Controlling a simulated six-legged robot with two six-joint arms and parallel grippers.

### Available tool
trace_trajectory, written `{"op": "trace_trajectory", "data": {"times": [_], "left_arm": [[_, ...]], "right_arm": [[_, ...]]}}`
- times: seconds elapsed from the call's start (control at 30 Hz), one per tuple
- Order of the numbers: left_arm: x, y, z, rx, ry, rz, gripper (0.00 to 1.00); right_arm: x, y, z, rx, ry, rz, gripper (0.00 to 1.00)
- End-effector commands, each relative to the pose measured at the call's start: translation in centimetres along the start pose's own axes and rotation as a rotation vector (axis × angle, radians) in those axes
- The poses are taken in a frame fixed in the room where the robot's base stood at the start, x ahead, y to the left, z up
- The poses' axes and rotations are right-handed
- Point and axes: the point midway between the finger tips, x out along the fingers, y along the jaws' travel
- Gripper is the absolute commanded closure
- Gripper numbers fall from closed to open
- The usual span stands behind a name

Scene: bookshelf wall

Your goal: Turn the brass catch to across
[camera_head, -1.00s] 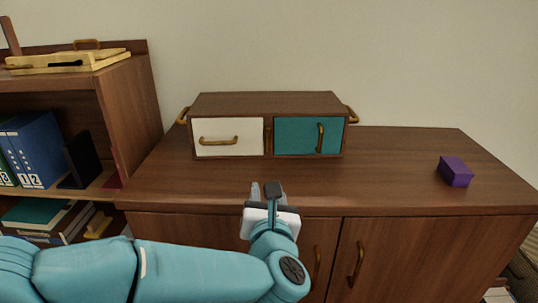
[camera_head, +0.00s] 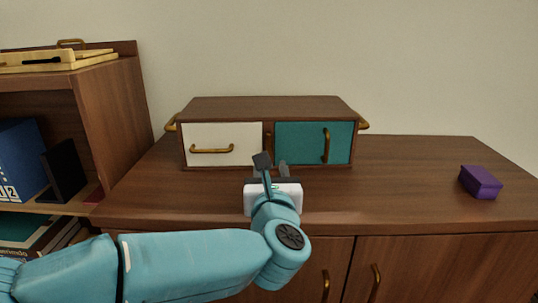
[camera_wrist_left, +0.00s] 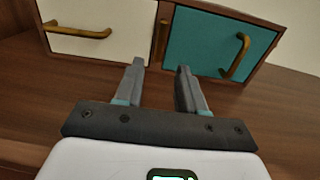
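A small wooden cabinet (camera_head: 265,107) stands on the sideboard, with a white front on the left and a teal door (camera_head: 300,143) on the right. The brass catch (camera_wrist_left: 162,38) is on the strip between them; it looks narrow and upright, along the strip. In the head view it is small and partly behind my gripper. My left gripper (camera_head: 273,165) is in front of the cabinet, below the catch. In the wrist view its two fingers (camera_wrist_left: 160,85) are apart with nothing between them, pointing toward the strip. They look short of the catch. My right gripper is not in view.
Brass handles are on the white front (camera_head: 212,150) and teal door (camera_head: 326,146). A purple block (camera_head: 480,182) lies at the right of the sideboard top (camera_head: 400,185), with clear wood between. A bookshelf (camera_head: 115,125) stands at the left.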

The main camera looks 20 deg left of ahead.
Motion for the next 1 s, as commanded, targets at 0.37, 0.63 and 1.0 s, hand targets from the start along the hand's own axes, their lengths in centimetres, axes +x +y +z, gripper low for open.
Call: {"op": "trace_trajectory", "data": {"times": [0.37,0.63,1.0], "left_arm": [[7.4,0.1,-0.1,0.002,0.000,0.002,0.61],[8.5,0.0,0.0,0.002,0.000,0.000,0.61],[8.4,0.0,0.0,0.001,0.000,0.000,1.00]], "right_arm": [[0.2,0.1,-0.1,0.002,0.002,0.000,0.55],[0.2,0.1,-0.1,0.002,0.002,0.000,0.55],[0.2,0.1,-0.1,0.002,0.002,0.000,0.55]]}}
